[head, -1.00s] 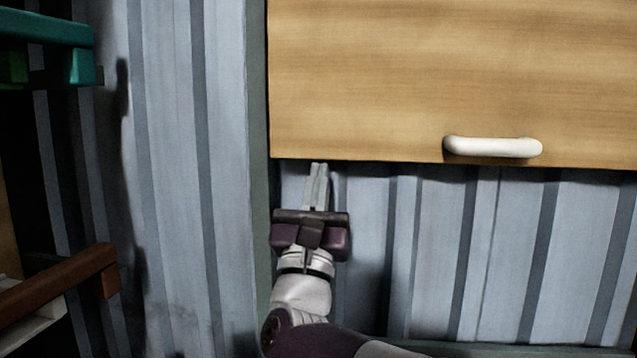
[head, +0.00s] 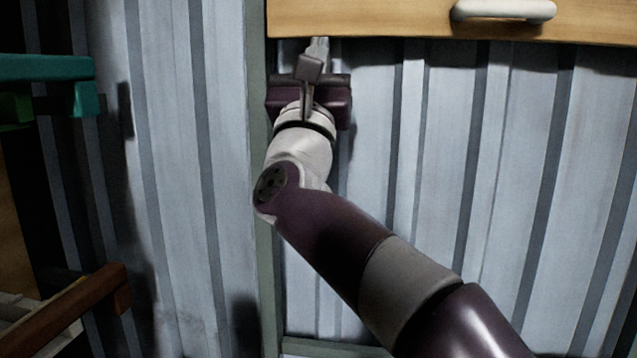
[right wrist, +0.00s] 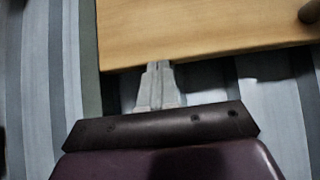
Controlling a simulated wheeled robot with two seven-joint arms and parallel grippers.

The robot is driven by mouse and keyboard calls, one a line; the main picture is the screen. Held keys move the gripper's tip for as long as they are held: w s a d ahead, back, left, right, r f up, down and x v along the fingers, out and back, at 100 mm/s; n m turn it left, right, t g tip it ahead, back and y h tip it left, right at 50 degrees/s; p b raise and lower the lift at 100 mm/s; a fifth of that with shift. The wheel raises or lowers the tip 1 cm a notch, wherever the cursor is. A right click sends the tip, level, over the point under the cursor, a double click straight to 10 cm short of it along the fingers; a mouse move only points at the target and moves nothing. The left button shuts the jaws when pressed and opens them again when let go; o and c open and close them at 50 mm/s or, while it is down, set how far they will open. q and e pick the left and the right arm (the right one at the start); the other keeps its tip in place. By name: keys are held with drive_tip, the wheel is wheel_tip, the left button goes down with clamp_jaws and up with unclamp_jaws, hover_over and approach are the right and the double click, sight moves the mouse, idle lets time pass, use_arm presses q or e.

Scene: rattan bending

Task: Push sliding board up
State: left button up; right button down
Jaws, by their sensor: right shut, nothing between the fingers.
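The sliding board (head: 380,18) is a light wooden panel with a white handle (head: 503,10). Only its lower part shows, along the top of the head view. It also fills the upper right of the right wrist view (right wrist: 200,28). My right gripper (head: 318,45) is shut and empty, pointing up at the board's bottom edge near its left end. In the right wrist view its fingertips (right wrist: 158,66) meet that lower edge; whether they press on it or sit just under it is hard to tell. My left gripper is not in view.
A grey frame post (head: 256,130) runs down just left of the board and my right gripper. Corrugated grey wall (head: 440,180) lies bare below the board. At the left are a teal bar (head: 45,68) and a brown wooden piece (head: 75,305).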

wheel_tip(320, 180, up, 38)
drive_tip(key=p, duration=2.9)
drive_tip(key=shift+s+d+h, duration=0.2)
drive_tip(key=shift+s+h, duration=0.1)
drive_tip(key=shift+r, duration=0.2)
drive_tip(key=shift+s, duration=0.1)
drive_tip(key=s+a+f+b, duration=0.2)
drive_tip(key=s+f+b, duration=0.4)
drive_tip(key=f+b, duration=0.6)
drive_tip(key=shift+b, duration=0.45)
